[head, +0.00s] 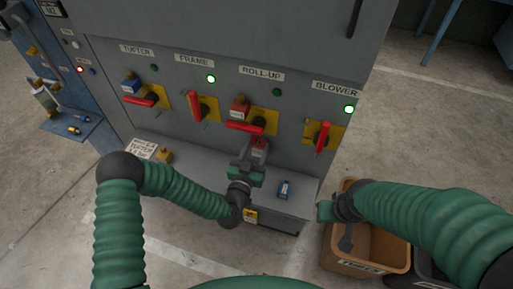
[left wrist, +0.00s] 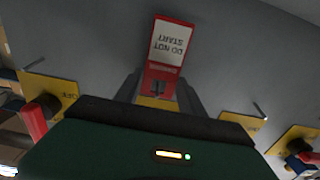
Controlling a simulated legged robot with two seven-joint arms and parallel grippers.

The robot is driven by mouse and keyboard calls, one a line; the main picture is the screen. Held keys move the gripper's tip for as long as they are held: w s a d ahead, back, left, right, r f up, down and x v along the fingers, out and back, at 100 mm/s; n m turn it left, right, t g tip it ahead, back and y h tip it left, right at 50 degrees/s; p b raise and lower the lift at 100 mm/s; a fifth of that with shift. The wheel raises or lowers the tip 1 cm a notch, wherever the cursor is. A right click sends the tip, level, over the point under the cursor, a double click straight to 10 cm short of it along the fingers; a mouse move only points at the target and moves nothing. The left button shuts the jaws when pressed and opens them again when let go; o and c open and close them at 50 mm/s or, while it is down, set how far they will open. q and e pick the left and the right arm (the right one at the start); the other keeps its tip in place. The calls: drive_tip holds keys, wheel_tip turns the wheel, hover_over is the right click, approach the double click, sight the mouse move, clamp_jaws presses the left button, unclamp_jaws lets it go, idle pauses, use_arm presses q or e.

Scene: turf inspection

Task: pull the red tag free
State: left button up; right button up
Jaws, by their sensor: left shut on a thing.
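The red tag (head: 259,146) is below the ROLL-UP switch (head: 262,122) on the grey cabinet. In the left wrist view the tag (left wrist: 165,52) has a white panel reading DO NOT START, upside down. Whether the tag is still fastened to the switch cannot be told. A red padlock (head: 240,107) sits at that switch, whose red handle lies about level. My right gripper (head: 326,211) is by the bin; its jaws are unclear.
Other switches are TUFTER with a blue padlock (head: 131,84), FRAME (head: 195,106) and BLOWER (head: 322,137). The ledge holds a blue padlock (head: 284,189) and a yellow one (head: 165,155). A brown bin (head: 372,269) stands on the floor at the right.

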use_arm(q)
drive_tip(key=shift+r, duration=0.4)
drive_tip(key=shift+s, duration=0.1)
drive_tip(key=shift+p+v, duration=0.6)
drive_tip(key=shift+v, duration=1.2)
drive_tip(key=shift+v, duration=2.5)
